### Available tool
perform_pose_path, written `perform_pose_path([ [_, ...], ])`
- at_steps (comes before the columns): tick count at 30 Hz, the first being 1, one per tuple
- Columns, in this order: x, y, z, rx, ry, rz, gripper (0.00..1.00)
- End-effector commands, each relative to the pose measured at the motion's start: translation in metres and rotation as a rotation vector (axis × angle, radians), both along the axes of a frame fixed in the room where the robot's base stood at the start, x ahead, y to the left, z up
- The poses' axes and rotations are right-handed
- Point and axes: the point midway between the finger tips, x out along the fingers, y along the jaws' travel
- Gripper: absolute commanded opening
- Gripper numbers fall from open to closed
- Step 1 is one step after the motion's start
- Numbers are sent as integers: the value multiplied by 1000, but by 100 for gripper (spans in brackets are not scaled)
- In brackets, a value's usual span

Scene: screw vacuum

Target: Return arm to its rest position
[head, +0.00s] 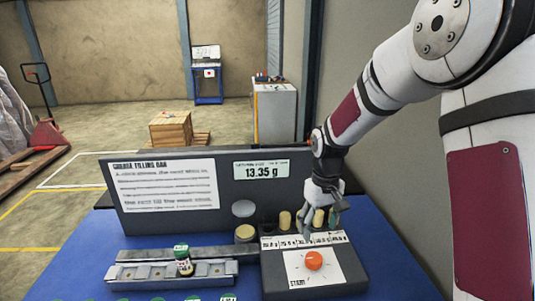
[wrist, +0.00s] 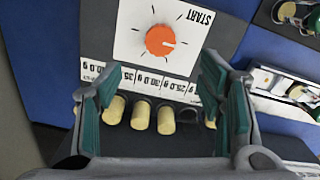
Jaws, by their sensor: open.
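My gripper (head: 321,225) hangs at the end of my white and dark-red arm, pointing down over the back of the grey dial box (head: 350,277). Its two teal-padded fingers (wrist: 158,72) stand wide apart in the wrist view with nothing between the pads. Below and beyond them is a row of tan cylinders (wrist: 141,114) by printed gram labels. An orange dial (head: 313,260) sits on the white START plate; the dial also shows in the wrist view (wrist: 160,40). My fingers partly hide the row in the head view. I cannot tell whether they touch anything.
A green-lidded jar (head: 183,260) stands on a grey rail (head: 140,276) at left. Behind is a dark panel with an instruction sheet (head: 165,186) and a display (head: 261,170) reading 13.35 g. A wall (head: 400,150) is close on the right. Blue tabletop (head: 400,270) shows right of the box.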

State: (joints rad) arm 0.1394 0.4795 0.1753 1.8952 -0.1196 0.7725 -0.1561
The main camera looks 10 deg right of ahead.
Motion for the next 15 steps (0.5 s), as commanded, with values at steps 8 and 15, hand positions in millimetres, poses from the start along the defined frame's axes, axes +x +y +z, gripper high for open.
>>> perform_pose_path([
  [8, -42, -2, 81, -32, -99, -44, 62],
  [15, -101, -3, 144, -41, -199, -103, 62],
])
